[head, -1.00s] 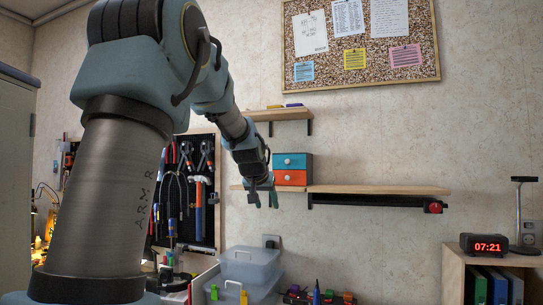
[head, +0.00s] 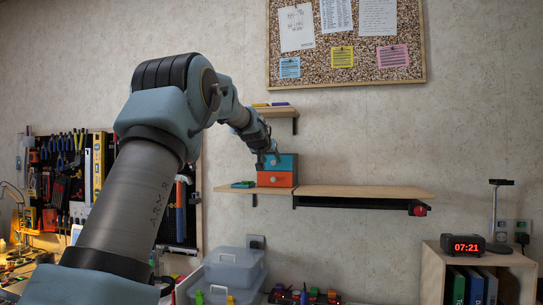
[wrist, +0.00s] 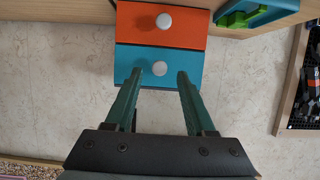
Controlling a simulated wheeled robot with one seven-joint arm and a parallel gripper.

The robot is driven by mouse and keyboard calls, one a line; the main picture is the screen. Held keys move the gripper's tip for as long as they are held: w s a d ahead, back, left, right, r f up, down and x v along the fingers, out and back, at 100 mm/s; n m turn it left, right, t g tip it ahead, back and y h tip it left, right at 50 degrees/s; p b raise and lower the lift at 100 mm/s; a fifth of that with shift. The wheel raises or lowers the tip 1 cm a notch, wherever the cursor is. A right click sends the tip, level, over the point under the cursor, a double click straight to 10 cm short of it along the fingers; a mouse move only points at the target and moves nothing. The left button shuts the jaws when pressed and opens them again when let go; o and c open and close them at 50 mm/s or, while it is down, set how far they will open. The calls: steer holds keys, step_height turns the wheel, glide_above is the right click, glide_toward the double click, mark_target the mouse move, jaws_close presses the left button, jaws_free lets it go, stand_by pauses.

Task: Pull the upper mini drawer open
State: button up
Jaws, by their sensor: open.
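A small two-drawer unit stands on the wooden shelf, with a blue upper drawer (head: 287,162) above an orange lower drawer (head: 272,180). Both fronts look flush in the head view. The wrist view is upside down: the blue drawer (wrist: 130,61) shows below the orange one (wrist: 136,27). Each has a round white knob; the upper knob (wrist: 160,68) lies between the tips of my gripper (wrist: 160,75). The green fingers are open, one on each side of the knob, not closed on it. In the head view my gripper (head: 268,158) hides the upper knob.
The wooden shelf (head: 365,192) extends right of the drawers, and a small shelf (head: 275,111) is above. A green and blue item (head: 243,184) lies left of the unit. Clear plastic boxes (head: 235,268) stand below. The wall right of the drawers is free.

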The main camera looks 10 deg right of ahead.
steer(key=shift+x, duration=0.85)
steer(key=shift+d, duration=0.1)
jaws_close()
stand_by(0.8)
